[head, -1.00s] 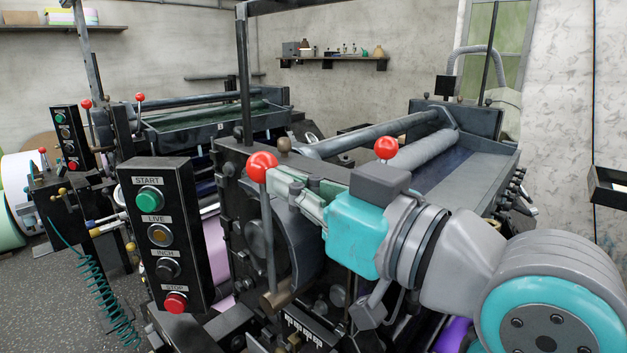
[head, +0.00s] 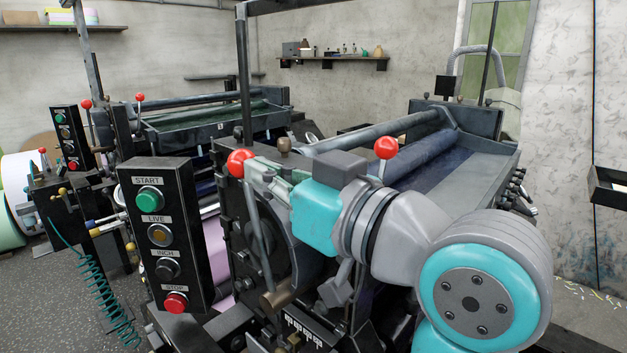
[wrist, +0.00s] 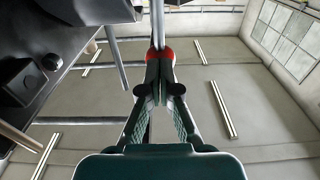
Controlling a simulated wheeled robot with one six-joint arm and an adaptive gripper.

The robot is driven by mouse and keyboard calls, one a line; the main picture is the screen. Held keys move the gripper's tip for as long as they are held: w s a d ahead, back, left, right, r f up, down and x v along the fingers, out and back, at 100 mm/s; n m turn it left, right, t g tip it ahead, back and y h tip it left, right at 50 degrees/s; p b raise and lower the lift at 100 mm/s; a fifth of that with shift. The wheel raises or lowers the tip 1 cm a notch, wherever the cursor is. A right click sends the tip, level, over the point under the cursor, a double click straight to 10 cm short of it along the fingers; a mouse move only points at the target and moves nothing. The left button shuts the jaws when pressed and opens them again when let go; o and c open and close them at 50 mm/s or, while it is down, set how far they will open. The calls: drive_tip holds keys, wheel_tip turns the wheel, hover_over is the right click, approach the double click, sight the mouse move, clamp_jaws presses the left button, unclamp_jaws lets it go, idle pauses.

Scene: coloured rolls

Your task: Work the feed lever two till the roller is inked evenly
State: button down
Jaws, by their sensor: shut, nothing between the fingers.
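The near press has a lever with a red knob (head: 241,163) on a grey rod, leaning to the left, beside the control box. In the wrist view the red knob (wrist: 169,57) shows at my fingertips, with the rod running up the picture. My gripper (head: 254,165) is shut, its tips against or very close to the knob from the right; it also shows in the wrist view (wrist: 160,66). Nothing is seen between the fingers. The roller (head: 423,152) over the trough is dark blue along its visible length; its near end is hidden behind my arm.
The black control box (head: 163,235) with START, LIVE, INCH and STOP stands close to the left of the lever. A second red-knobbed lever (head: 387,148) rises behind my arm. Another press (head: 210,115) stands behind. Open floor (head: 65,285) lies at the left.

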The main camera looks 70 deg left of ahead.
drive_tip(key=v, duration=1.1)
idle(1.0)
idle(0.4)
drive_tip(key=x, duration=1.1)
idle(2.0)
drive_tip(key=v, duration=1.1)
idle(0.9)
drive_tip(key=shift+w+d, duration=0.1)
drive_tip(key=shift+d, duration=0.05)
